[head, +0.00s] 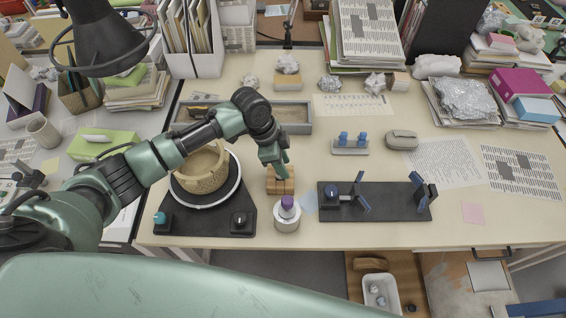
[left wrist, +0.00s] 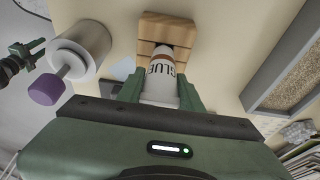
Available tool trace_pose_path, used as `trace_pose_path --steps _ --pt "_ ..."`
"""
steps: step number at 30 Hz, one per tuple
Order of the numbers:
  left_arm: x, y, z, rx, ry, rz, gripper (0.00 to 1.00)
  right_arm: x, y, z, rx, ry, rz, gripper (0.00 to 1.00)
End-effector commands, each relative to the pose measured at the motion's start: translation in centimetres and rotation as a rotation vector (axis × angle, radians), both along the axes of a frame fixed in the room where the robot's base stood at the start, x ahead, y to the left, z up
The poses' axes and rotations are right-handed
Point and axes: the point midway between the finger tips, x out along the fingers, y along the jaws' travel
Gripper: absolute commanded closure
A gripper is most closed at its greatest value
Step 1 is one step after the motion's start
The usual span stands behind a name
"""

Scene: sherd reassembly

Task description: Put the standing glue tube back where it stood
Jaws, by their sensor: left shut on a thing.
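My left gripper (head: 281,172) is over the wooden block (head: 281,186) at the middle front of the table. In the left wrist view its fingers (left wrist: 160,95) are shut on the white glue tube (left wrist: 163,83), which is marked GLUE. The tube's far end is at the dark slot of the wooden block (left wrist: 158,22); I cannot tell how deep it sits. In the head view the gripper hides the tube.
A white pot with a purple top (head: 287,214) stands just in front of the block. A vessel (head: 203,182) on a turntable is left, a black clamp stand (head: 389,212) right. A grey sand tray (head: 305,131) lies behind.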

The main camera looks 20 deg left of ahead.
Motion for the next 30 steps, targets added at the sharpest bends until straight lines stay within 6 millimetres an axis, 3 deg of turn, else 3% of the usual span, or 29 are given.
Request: trace_pose_path --steps 30 --pt "0.00 -0.01 -0.68 0.000 0.000 0.000 0.87 -0.01 0.02 0.05 0.000 0.000 0.000 0.64"
